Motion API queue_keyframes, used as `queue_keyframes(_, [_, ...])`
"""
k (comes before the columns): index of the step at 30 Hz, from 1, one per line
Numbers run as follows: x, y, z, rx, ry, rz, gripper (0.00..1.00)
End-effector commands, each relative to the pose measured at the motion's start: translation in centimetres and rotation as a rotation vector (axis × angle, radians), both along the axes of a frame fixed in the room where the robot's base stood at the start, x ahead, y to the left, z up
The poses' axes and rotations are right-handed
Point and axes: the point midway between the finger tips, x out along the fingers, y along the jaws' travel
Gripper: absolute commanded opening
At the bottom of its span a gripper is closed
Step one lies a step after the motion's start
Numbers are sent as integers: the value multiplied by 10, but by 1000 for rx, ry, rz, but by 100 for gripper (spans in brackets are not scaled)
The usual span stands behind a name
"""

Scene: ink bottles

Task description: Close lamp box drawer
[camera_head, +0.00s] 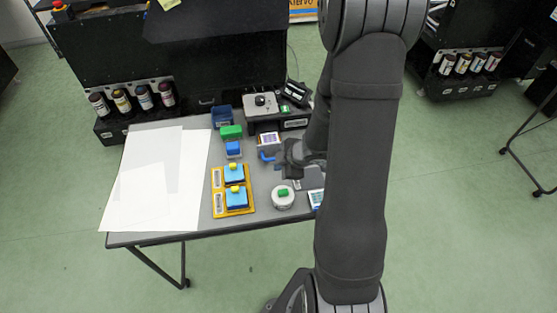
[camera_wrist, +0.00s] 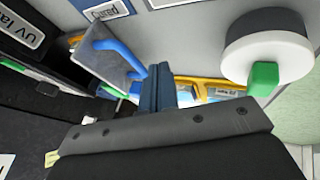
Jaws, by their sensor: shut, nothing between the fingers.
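The lamp box, a dark box with a grey top (camera_head: 259,104), stands at the back of the table. It carries a "UV la…" label, partly cut off in the wrist view (camera_wrist: 22,30). Its drawer (camera_head: 268,138) appears to stick out toward the table's front, with a pale item in it. The grey drawer front with a blue handle (camera_wrist: 100,45) shows at upper left in the wrist view; the handle also shows in the head view (camera_head: 267,157). My gripper (camera_wrist: 160,72) is shut and empty, apart from the handle. In the head view it is beside the handle (camera_head: 284,167), partly hidden by my arm.
A white round container with a green knob (camera_head: 283,196) stands in front of my gripper. A yellow tray (camera_head: 218,202) with blue blocks lies left of it. A blue bin (camera_head: 222,117) and white sheets (camera_head: 150,200) are farther left. My arm hides the table's right side.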

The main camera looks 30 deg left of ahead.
Motion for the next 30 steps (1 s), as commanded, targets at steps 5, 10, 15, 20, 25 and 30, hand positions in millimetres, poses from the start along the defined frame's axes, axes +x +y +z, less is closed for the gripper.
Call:
queue_keyframes(5, [12, 13, -4, -1, 0, 1, 0])
queue_keyframes(10, [16, 17, -5, -1, 0, 1, 0])
queue_keyframes(15, [16, 17, -5, -1, 0, 1, 0])
queue_keyframes(20, [18, 19, -5, 0, -1, 1, 0])
queue_keyframes(25, [38, 39, -5, 1, -1, 4, 0])
queue_keyframes(30, [68, 69, -5, 2, -1, 3, 0])
